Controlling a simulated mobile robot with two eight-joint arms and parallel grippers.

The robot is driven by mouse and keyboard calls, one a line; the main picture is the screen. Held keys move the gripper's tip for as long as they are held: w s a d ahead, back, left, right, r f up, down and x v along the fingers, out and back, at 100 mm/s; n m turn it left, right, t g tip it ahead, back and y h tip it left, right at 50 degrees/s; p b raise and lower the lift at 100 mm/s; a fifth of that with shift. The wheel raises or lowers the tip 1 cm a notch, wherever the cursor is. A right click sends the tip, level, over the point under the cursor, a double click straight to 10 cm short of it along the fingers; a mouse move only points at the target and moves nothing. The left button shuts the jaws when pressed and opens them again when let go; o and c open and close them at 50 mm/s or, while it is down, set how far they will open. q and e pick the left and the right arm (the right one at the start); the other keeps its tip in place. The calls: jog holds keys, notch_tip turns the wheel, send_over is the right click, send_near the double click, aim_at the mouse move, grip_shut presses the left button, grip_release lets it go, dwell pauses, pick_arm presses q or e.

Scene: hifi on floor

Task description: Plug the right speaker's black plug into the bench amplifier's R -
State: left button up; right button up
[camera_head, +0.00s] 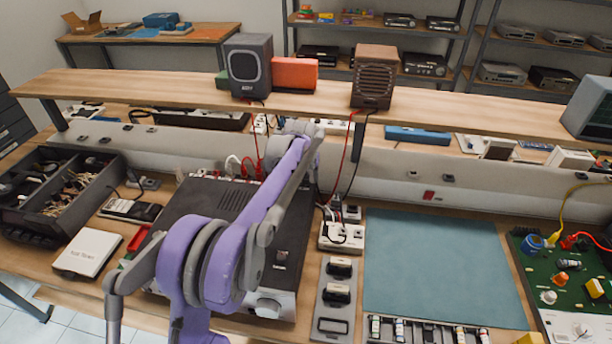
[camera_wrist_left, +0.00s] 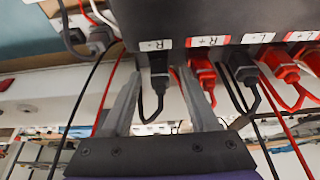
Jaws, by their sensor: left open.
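The bench amplifier (camera_head: 232,205) is a wide dark box on the bench, partly hidden by my left arm. Its rear edge with the R - label (camera_wrist_left: 155,44) shows in the left wrist view. A black plug (camera_wrist_left: 158,70) stands at R -, its black cable hanging in a loop; how deep it sits I cannot tell. My left gripper (camera_wrist_left: 156,82) is open, one finger on each side of this plug. In the head view its fingers are hidden behind the amplifier. The brown right speaker (camera_head: 375,77) stands on the shelf. My right gripper is not in view.
A red plug (camera_wrist_left: 203,72) at R + is close beside my right-hand finger. Another black plug (camera_wrist_left: 243,68) and a red plug (camera_wrist_left: 278,65) are farther right. Loose cables hang around them. A power strip (camera_head: 342,237) and a blue mat (camera_head: 440,265) lie right of the amplifier.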

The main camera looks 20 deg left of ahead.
pick_arm(q)
jog(key=shift+r, duration=0.1)
jog(key=w+p+v, duration=0.1)
jog(key=p+v, duration=0.1)
jog(key=v, duration=1.3)
jog(key=shift+w+a+r+p, duration=0.2)
jog(key=shift+w+r+p, duration=0.2)
jog(key=shift+r, duration=0.1)
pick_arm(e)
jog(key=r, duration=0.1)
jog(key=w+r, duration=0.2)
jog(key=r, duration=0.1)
pick_arm(q)
jog(key=shift+s, duration=0.15)
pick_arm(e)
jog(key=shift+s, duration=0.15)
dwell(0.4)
